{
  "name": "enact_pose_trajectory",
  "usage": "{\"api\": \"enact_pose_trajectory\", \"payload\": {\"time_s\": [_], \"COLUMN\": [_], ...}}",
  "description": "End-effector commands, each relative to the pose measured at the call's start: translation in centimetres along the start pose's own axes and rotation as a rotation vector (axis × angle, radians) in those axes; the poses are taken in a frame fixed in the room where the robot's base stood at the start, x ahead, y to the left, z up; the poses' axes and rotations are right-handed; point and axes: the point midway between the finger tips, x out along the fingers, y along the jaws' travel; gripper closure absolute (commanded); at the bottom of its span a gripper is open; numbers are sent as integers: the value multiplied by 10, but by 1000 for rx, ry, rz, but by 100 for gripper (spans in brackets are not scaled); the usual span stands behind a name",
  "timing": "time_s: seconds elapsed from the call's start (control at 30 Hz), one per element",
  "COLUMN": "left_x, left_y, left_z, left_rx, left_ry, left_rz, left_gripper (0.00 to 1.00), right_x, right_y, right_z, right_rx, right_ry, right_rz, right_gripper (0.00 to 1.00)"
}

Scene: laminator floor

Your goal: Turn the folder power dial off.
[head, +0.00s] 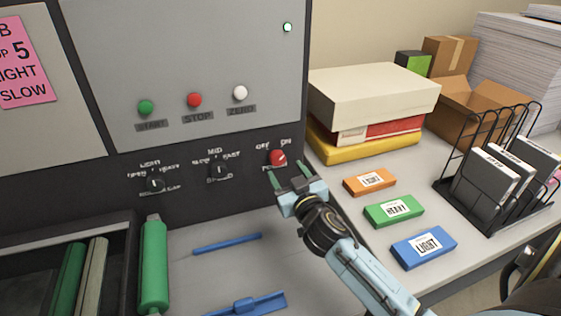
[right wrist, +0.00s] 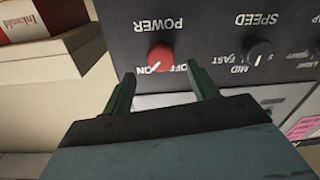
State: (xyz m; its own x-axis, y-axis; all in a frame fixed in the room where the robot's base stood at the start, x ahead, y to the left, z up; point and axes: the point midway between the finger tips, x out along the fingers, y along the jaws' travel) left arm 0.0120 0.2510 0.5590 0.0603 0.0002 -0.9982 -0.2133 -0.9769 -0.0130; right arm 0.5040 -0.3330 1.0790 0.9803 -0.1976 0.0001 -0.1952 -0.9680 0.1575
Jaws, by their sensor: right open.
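The red power dial (head: 278,157) is on the dark lower strip of the machine's front panel, under OFF and ON labels. Its pale mark points toward ON. It also shows in the right wrist view (right wrist: 160,56), upside down under the POWER label. My right gripper (head: 288,171) is open and empty just in front of the dial. In the right wrist view its green fingertips (right wrist: 162,76) stand either side of the dial, and I see no clear contact. My left gripper is out of view.
The black speed dial (head: 219,171) and another black dial (head: 155,184) are to the left. Green START (head: 145,107), red STOP (head: 194,100) and white ZERO (head: 240,93) buttons are above. A green lamp (head: 287,27) glows. Stacked boxes (head: 370,92) stand close to the right.

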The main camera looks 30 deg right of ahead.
Motion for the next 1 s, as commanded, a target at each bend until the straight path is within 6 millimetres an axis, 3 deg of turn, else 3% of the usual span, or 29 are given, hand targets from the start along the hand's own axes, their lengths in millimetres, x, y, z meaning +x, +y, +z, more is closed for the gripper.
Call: {"api": "enact_pose_trajectory", "payload": {"time_s": [0.23,0.7,1.0], "left_x": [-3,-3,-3], "left_y": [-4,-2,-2], "left_z": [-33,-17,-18], "left_rx": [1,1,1], "left_ry": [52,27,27], "left_rz": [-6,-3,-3], "left_gripper": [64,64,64], "right_x": [37,48,48], "right_y": [0,0,0], "right_z": [0,0,0], "right_rx": [-2,0,0], "right_ry": [1,0,0], "right_rz": [-1,-1,-1], "right_gripper": [41,42,81]}}
